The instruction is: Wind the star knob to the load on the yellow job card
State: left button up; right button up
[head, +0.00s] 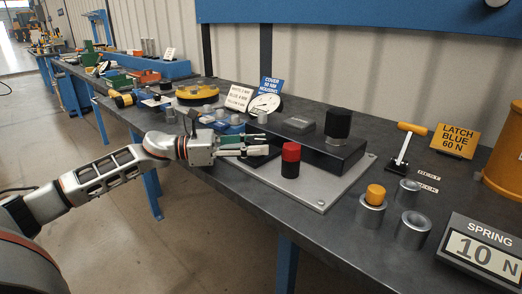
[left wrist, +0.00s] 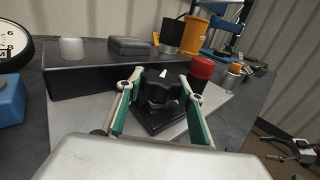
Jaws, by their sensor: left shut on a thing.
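The black star knob (left wrist: 160,90) stands on a dark square base in the left wrist view, with a white mark on top. My left gripper (head: 249,145) has its green-padded fingers on both sides of the knob, shut on it; it also shows in the left wrist view (left wrist: 158,110). In the head view the fingers mostly hide the knob. The yellow job card (head: 457,140) reads LATCH BLUE 60 N. The spring display (head: 484,252) at the lower right reads 10 N. My right gripper (left wrist: 296,148) appears small at the right of the left wrist view, its fingers unclear.
A red-topped black cylinder (head: 291,160) stands close right of my left fingers on the grey plate (head: 318,195). Behind is a long dark block (head: 332,152) with a black cylinder (head: 338,123). An orange-handled lever (head: 405,142) and several metal cylinders stand farther right.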

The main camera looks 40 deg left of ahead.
pick_arm(q)
jog(key=shift+r, duration=0.1)
dwell(0.3)
jog(key=o, duration=1.1)
jog(key=shift+o, duration=0.2)
jog(key=shift+s+a, duration=0.5)
jog(key=shift+a, duration=0.05)
jog(key=v, duration=1)
jog(key=shift+a, duration=0.15)
jog(key=shift+s, duration=0.1)
jog(key=shift+r, duration=0.1)
